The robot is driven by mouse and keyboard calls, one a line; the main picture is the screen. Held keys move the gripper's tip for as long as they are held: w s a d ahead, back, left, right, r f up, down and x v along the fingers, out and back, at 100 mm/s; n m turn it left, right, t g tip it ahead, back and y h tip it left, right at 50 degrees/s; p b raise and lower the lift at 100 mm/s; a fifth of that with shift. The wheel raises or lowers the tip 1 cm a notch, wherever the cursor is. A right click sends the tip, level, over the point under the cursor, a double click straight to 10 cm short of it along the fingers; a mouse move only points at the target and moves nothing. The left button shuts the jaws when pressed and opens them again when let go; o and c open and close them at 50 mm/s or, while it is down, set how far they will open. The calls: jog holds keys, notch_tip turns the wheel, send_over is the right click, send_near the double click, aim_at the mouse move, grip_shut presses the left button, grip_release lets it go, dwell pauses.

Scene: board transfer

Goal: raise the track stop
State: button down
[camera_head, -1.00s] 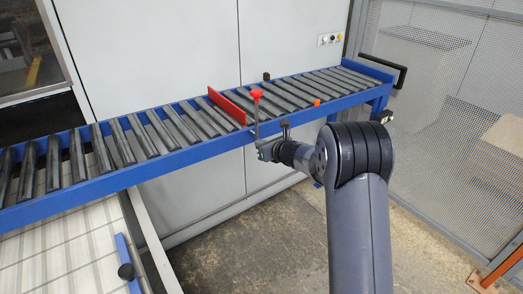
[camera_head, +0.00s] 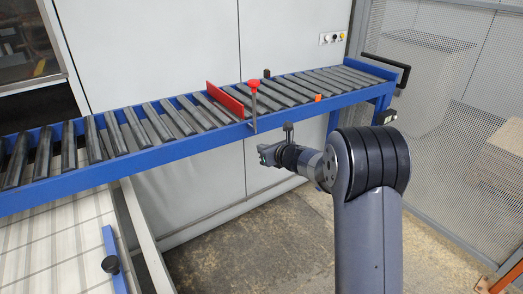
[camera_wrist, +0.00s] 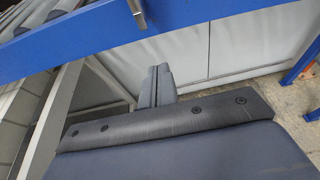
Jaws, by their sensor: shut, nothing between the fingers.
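The track stop is a red plate (camera_head: 226,100) standing up across the rollers of the blue conveyor (camera_head: 150,156). Beside it, at the near rail, an upright lever rod (camera_head: 254,112) carries a red knob (camera_head: 254,86). My gripper (camera_head: 263,154) is below and in front of the near rail, under the lever's lower end and apart from it. In the wrist view the fingers (camera_wrist: 157,80) are together and empty. The lower part of the lever (camera_wrist: 138,12) shows there at the top, against the blue rail; its knob is out of that view.
A small orange block (camera_head: 318,97) is on the near rail and a dark one (camera_head: 266,73) on the far rail. A white-topped surface (camera_head: 60,245) is at lower left. Mesh fencing (camera_head: 450,90) stands at right. The floor below the conveyor is clear.

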jog(key=b+v, duration=0.1)
jog(key=v, duration=0.6)
jog(key=shift+s, duration=0.25)
jog(key=shift+w+r, duration=0.1)
jog(key=w+a+p, duration=0.5)
jog(key=w, duration=0.2)
jog(key=shift+w+f, duration=0.35)
jog(key=shift+w, duration=0.05)
jog(key=shift+a, duration=0.1)
dwell(0.3)
